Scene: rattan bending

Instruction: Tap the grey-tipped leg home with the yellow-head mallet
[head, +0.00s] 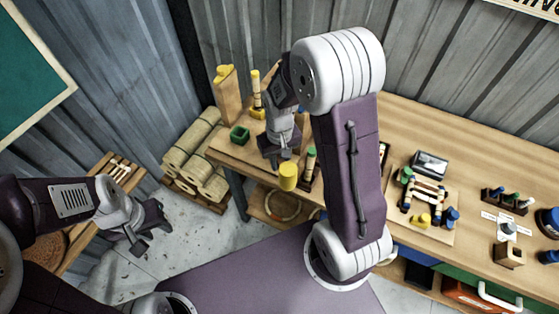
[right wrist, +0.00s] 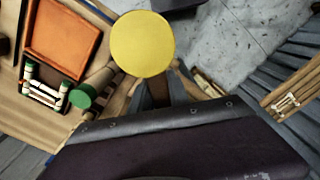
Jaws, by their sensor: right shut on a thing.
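The yellow-head mallet (head: 288,176) is in my right gripper (head: 283,152), which is shut on it near the bench's front edge. In the right wrist view its round yellow head (right wrist: 143,44) faces the camera and hides most of the handle. My left gripper (head: 147,226) is empty and open, over the floor at the left. A small frame of pale legs with dark and coloured tips (head: 427,193) lies on a board on the bench, well right of the mallet. I cannot make out a grey tip on any leg.
A green-headed mallet (head: 310,160) stands just right of the yellow one; its green head (right wrist: 83,96) also shows in the right wrist view. A green box (head: 240,134) and a yellow-topped post (head: 257,88) are behind. A wooden block (head: 509,255) stands at the right.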

